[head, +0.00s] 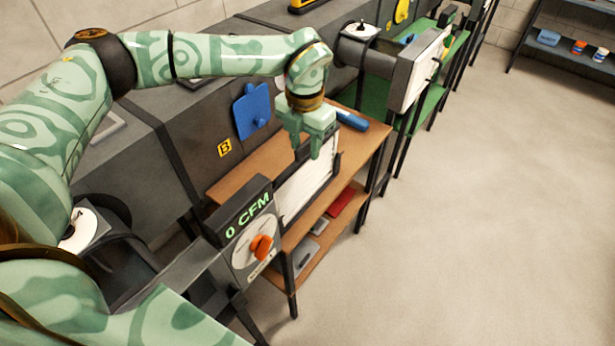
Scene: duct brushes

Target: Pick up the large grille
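A large white slatted panel with a dark frame, seemingly the large grille (308,186), stands upright at the wooden bench's front, behind the control box. My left gripper (306,152) points down at its upper edge, with its two fingers apart and a gap between them. The fingers overlap the panel's top in this view; I cannot tell whether they touch it. Another white panel (417,74) is on the duct end farther back. My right gripper is out of view.
A control box (250,238) reading "0 CFM", with an orange knob, stands close in front. The wooden bench (232,188) holds a blue-handled tool (351,118); a red item (341,202) lies on its shelf. Grey duct (175,140) runs behind. The floor at right is clear.

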